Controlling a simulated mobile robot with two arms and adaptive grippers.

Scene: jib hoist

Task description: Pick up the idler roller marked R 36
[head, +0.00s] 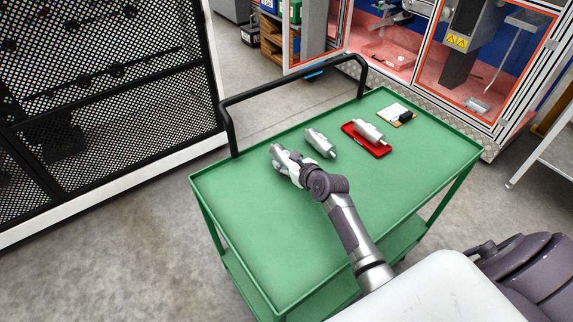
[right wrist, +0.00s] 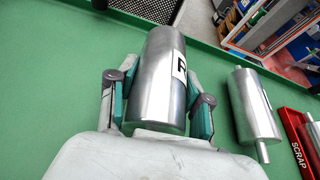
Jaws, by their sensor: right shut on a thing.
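My right gripper (head: 290,167) is over the left part of the green cart top. It is shut on a silver idler roller (right wrist: 158,85), with one finger on each side of it in the right wrist view. That roller has a white label at its right side. Only part of one dark letter shows, so its marking cannot be read. A second silver roller (head: 320,143) lies just right of the gripper, and it also shows in the right wrist view (right wrist: 254,105). A third roller (head: 368,130) lies on a red tray. My left gripper is not in view.
The red tray (head: 381,153) is marked SCRAP in the right wrist view (right wrist: 299,146). Beyond it is a card with a black object (head: 405,117). The green cart (head: 420,165) has a black handle (head: 290,85) and a raised rim. Its near and right areas are clear.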

